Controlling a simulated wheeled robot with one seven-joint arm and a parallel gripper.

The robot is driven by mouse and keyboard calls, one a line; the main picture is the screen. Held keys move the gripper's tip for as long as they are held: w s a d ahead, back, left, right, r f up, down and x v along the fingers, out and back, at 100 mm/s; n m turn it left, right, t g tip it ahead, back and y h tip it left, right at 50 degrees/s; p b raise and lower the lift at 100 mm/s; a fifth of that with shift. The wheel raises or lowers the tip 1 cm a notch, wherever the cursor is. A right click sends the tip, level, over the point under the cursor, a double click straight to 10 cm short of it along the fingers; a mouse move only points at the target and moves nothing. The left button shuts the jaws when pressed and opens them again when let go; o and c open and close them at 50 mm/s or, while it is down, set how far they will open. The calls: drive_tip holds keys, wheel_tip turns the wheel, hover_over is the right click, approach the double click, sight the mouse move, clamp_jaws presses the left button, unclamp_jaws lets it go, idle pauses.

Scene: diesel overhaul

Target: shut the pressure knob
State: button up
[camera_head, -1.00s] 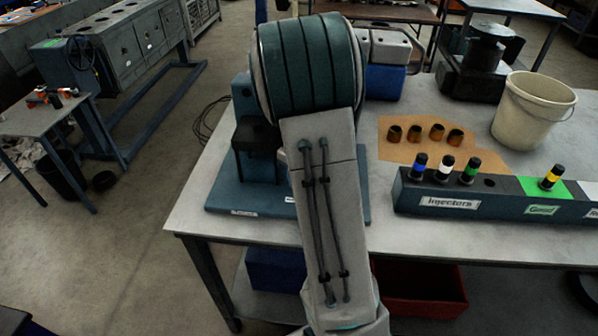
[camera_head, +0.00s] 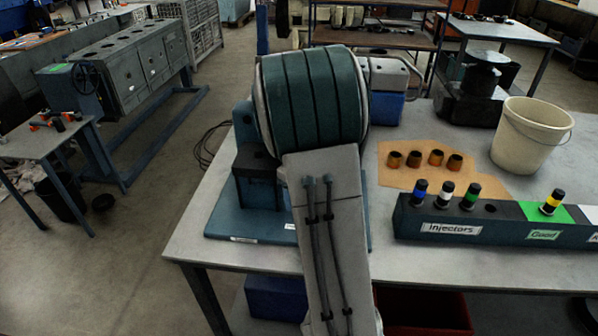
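My arm fills the middle of the head view and covers much of the bench device behind it. A blue base plate (camera_head: 222,220) with a small label lies on the bench, and a dark blue-grey block (camera_head: 257,165) stands on it. The pressure knob cannot be made out; it may be hidden behind my arm. My gripper is not visible, so its opening and its place relative to the knob do not show.
The bench (camera_head: 190,238) carries an injector rack (camera_head: 470,232), several small brown cups (camera_head: 415,159) on a tan sheet, a cream bucket (camera_head: 530,140) and a blue box (camera_head: 387,107). A side table (camera_head: 30,143) stands at left. Floor between is clear.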

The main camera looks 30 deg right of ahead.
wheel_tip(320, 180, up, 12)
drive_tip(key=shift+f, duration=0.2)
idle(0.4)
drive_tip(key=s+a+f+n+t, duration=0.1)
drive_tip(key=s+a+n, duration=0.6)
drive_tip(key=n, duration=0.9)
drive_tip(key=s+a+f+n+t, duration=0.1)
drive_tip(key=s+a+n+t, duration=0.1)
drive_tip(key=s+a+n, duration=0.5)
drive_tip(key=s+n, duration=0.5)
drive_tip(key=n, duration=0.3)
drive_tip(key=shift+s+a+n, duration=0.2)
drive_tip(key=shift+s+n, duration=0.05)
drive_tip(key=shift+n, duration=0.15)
